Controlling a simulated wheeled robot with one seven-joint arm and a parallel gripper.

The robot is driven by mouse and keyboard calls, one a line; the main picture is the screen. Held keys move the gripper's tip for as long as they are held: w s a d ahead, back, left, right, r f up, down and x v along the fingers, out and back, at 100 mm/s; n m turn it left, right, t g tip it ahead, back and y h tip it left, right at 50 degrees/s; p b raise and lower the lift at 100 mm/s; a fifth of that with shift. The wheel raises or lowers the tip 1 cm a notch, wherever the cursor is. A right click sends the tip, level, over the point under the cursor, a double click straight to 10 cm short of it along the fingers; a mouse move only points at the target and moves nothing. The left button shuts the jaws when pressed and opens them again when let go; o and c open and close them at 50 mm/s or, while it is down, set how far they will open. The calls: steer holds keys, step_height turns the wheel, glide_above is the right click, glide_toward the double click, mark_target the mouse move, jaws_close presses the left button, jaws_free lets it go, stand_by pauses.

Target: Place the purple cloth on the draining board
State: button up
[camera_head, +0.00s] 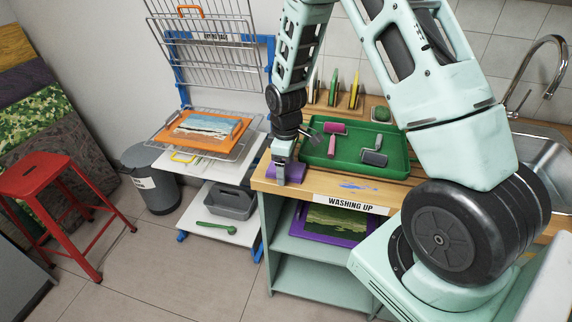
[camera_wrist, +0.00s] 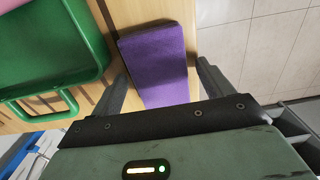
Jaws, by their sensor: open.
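The purple cloth (camera_head: 296,171) is a folded flat rectangle on the left end of the wooden counter. It also shows in the wrist view (camera_wrist: 158,60), lying between my two spread fingers. My gripper (camera_head: 281,177) is open and points down at the cloth; it also shows in the wrist view (camera_wrist: 160,78). I cannot tell whether the fingers touch the cloth. The grooved wooden draining board (camera_head: 398,172) shows in part by the green tray; my arm hides much of the counter towards the sink.
The green tray (camera_head: 335,163) with rollers is close to the right of the cloth in the head view. The sink (camera_head: 545,165) and tap (camera_head: 557,65) are at the far right. A wire drying rack (camera_head: 205,60), a bin (camera_head: 150,180) and a red stool (camera_head: 40,175) are left.

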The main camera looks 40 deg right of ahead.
step_height(320, 180, up, 12)
steer(key=b, duration=0.2)
steer(key=s+a+r, duration=0.3)
steer(key=s+a, duration=0.2)
steer(key=a, duration=0.6)
steer(key=s+a+r, duration=0.1)
steer(key=s+a, duration=0.5)
steer(key=s, duration=0.4)
steer(key=s+a+r, duration=0.1)
steer(key=s+a, duration=0.5)
steer(key=s, duration=0.4)
steer(key=shift+s+a+y, duration=0.2)
steer(key=shift+a+y, duration=0.05)
steer(key=shift+y, duration=0.05)
steer(key=shift+r, duration=0.1)
